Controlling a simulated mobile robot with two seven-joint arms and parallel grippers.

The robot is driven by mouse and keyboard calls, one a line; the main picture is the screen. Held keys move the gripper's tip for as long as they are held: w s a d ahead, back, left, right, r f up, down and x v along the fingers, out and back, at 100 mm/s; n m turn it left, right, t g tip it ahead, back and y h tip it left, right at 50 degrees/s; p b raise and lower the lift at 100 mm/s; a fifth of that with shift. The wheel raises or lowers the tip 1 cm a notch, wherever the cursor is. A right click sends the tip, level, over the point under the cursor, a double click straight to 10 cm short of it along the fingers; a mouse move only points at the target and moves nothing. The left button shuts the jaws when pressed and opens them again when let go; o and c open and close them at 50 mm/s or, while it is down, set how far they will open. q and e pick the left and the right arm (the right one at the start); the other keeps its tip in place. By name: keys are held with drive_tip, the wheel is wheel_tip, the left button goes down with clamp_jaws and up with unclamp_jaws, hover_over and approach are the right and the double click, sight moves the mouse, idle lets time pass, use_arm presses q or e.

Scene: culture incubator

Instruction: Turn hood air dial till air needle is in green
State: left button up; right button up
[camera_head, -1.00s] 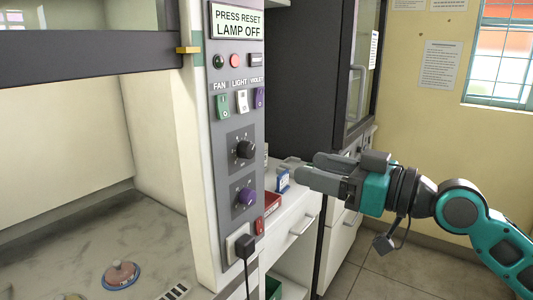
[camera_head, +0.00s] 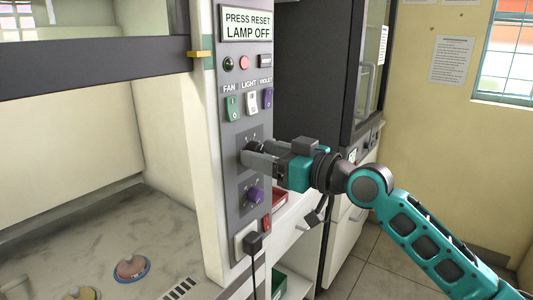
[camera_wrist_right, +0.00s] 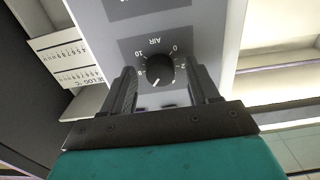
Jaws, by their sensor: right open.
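The black air dial (camera_wrist_right: 160,69) sits on a dark plate marked AIR with numbers around it. Its white pointer line is aimed toward the lower left in the right wrist view, near the 6 side. My right gripper (camera_wrist_right: 163,78) is open, with one finger on each side of the dial. I cannot tell whether the fingers touch it. In the head view my right gripper (camera_head: 250,156) is at the hood's control panel (camera_head: 232,170) and covers most of the dial. No air gauge or needle can be made out. My left gripper is not in view.
A purple knob (camera_head: 255,196) is just below the dial. Green, white and violet switches (camera_head: 251,102) and a red button (camera_head: 244,62) are above. A black plug (camera_head: 253,242) is low on the panel. A dark cabinet (camera_head: 310,75) stands behind.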

drive_tip(key=c, duration=1)
use_arm(q)
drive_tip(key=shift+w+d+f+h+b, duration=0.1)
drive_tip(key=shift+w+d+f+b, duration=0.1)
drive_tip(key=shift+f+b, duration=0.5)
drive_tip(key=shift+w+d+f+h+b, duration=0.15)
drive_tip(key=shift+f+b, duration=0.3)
drive_tip(key=shift+b, duration=0.6)
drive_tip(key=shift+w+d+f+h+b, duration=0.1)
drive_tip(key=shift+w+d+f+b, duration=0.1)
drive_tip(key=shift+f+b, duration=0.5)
use_arm(e)
drive_tip(key=shift+n, duration=2.9)
drive_tip(key=shift+c, duration=0.2)
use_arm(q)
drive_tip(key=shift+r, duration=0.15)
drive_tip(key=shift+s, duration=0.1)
use_arm(e)
drive_tip(key=o, duration=1)
